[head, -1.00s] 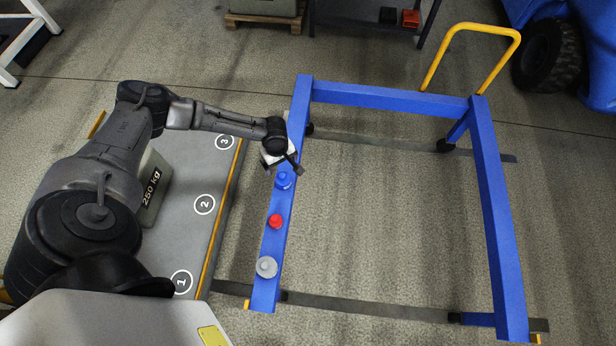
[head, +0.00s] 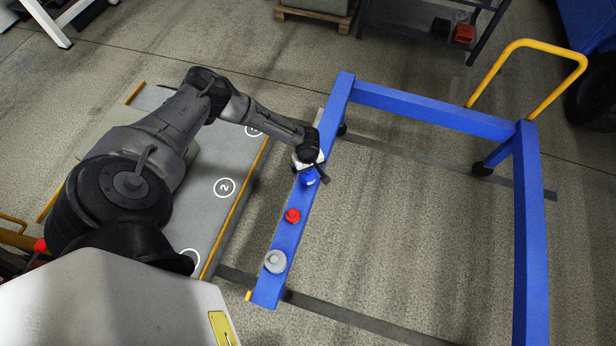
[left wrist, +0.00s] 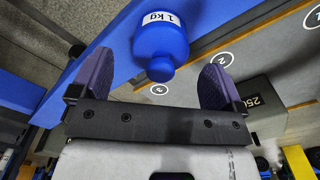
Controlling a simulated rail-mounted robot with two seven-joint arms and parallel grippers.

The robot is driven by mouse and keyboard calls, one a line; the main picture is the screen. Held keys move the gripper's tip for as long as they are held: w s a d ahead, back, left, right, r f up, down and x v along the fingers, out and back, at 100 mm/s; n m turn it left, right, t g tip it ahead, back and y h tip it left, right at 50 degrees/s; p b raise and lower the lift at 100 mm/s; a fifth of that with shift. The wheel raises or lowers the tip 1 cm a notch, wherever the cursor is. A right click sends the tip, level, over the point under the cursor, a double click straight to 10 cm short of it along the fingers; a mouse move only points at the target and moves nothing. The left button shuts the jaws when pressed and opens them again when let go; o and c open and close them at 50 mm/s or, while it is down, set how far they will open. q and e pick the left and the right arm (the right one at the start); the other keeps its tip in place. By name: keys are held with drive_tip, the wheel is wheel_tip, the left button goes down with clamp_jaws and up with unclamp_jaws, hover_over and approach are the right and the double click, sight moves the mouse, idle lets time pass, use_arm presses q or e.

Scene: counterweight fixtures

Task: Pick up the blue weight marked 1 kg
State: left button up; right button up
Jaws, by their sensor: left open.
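The blue weight (left wrist: 160,42), with a white label reading 1 kg, stands on the blue frame's left beam (head: 288,240). In the head view the blue weight (head: 309,179) is partly hidden by my left gripper (head: 312,170). In the left wrist view my left gripper (left wrist: 158,82) is open, and the weight's knob lies between its two fingers with gaps on both sides. My right gripper is in neither view.
A red weight (head: 292,215) and a grey weight (head: 275,261) stand on the same beam, nearer to me. A grey platform (head: 235,215) with numbered circles lies left of the beam. The floor inside the frame is clear.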

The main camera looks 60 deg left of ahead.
sight(308, 173)
use_arm(q)
drive_tip(key=shift+f+b, duration=0.55)
drive_tip(key=shift+f, duration=1)
drive_tip(key=shift+c, duration=0.2)
drive_tip(key=shift+r, duration=0.1)
drive_tip(key=c, duration=1.7)
